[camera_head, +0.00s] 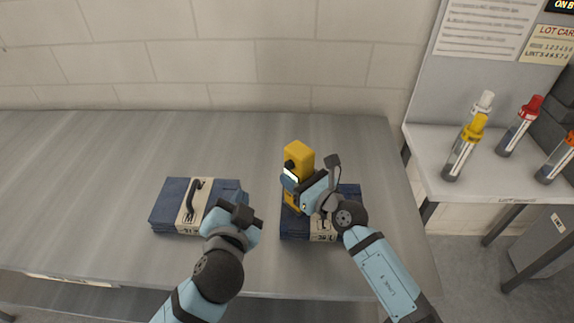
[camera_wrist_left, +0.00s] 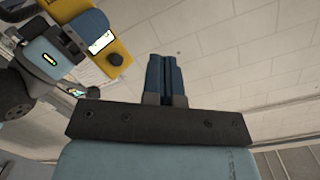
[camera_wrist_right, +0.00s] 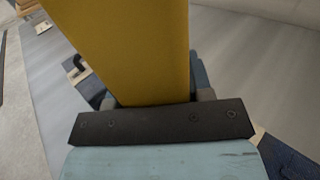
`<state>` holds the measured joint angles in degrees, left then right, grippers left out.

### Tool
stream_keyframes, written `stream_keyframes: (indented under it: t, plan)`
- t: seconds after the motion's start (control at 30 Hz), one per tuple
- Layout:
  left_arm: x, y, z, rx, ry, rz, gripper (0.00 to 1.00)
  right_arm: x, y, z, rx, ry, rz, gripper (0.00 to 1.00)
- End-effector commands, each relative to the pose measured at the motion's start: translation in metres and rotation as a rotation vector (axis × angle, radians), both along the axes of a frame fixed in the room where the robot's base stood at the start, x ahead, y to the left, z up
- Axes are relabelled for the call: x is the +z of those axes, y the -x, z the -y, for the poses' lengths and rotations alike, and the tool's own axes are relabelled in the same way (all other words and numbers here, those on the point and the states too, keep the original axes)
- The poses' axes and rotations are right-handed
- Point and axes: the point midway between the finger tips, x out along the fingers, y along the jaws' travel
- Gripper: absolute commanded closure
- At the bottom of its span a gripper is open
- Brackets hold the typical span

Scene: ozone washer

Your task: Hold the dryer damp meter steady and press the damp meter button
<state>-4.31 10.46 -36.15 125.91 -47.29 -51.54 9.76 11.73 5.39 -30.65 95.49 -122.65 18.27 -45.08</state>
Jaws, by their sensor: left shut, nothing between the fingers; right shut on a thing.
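The yellow damp meter (camera_head: 299,156) stands upright above the right denim stack, with a lit screen and a dark round button. It also shows in the left wrist view (camera_wrist_left: 120,75), its button (camera_wrist_left: 115,59) beside the screen (camera_wrist_left: 100,42). Its yellow body fills much of the right wrist view (camera_wrist_right: 130,50). My right gripper (camera_head: 293,187) is shut around the meter's body below the screen. My left gripper (camera_head: 240,213) is shut and empty, left of the meter and apart from it; its closed fingers (camera_wrist_left: 166,78) show in its wrist view.
A folded denim stack (camera_head: 168,205) with a paper band and dark handle lies left on the grey table (camera_head: 90,160). Another denim stack (camera_head: 350,190) lies under the meter. A side table (camera_head: 450,180) at right holds several capped bottles. The table's left and back are clear.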

Motion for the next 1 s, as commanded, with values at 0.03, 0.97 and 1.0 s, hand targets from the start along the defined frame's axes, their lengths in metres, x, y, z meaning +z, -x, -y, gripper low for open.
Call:
stream_keyframes:
  t: [0.03,0.97,1.0]
  plan:
    - [0.000,0.000,-0.001,0.011,0.009,-0.003,1.00,0.000,0.000,0.000,0.000,0.000,0.000,0.84]
    - [0.000,-0.048,0.048,0.010,0.009,-0.002,1.00,0.000,0.000,0.000,0.000,-0.001,0.001,0.84]
    - [0.000,-0.051,0.051,0.010,0.010,-0.001,1.00,0.000,0.000,0.000,0.000,-0.001,0.001,0.84]
